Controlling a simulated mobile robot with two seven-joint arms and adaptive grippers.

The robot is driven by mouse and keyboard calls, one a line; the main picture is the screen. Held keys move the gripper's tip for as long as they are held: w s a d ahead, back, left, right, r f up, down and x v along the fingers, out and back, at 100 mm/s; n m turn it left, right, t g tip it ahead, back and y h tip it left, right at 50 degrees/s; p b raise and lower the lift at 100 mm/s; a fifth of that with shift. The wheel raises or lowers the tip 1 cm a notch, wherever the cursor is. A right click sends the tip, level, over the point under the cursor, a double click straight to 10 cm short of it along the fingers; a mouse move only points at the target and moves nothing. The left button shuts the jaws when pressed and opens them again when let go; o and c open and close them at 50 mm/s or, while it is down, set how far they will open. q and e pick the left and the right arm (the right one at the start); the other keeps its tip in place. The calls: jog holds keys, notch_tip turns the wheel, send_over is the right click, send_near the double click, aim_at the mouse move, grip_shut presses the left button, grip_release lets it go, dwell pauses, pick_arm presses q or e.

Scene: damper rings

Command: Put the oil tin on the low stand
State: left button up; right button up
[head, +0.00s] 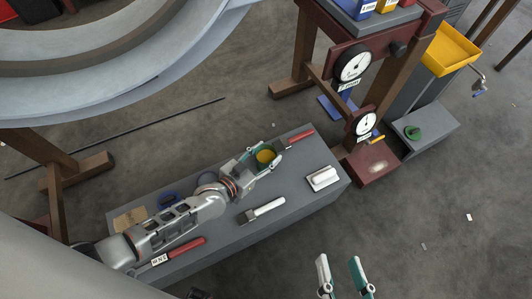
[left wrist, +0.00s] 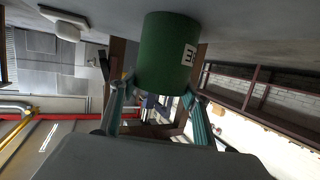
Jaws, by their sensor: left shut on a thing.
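The oil tin (head: 265,157) is a green can, yellow inside its top, over the far side of the long grey bench (head: 290,207). My left gripper (head: 264,158) is shut on it, fingers on either side. In the left wrist view the tin (left wrist: 166,52) shows its green side and a white label; I cannot tell whether its base touches the bench. My right gripper (head: 343,272) is open and empty at the bottom edge, in front of the bench. A low grey block (head: 440,128) at the right, with a green object on it, may be the low stand; I cannot be sure.
On the bench are a red-handled tool (head: 293,138), a white block (head: 322,178), a brush-like tool (head: 262,210) and another red-handled tool (head: 185,248). A wooden frame with dial gauges (head: 354,65) and a dark red block (head: 372,163) stands beyond the bench's right end.

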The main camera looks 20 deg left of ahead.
pick_arm(q)
jog(key=o, duration=1.5)
jog(key=shift+c, duration=0.2)
jog(key=shift+s+a+r, duration=0.1)
jog(key=shift+s+a, duration=0.05)
jog(key=shift+s, duration=0.35)
jog(key=v, duration=1.1)
jog(key=shift+r, duration=0.15)
jog(key=shift+w, duration=0.15)
grip_shut()
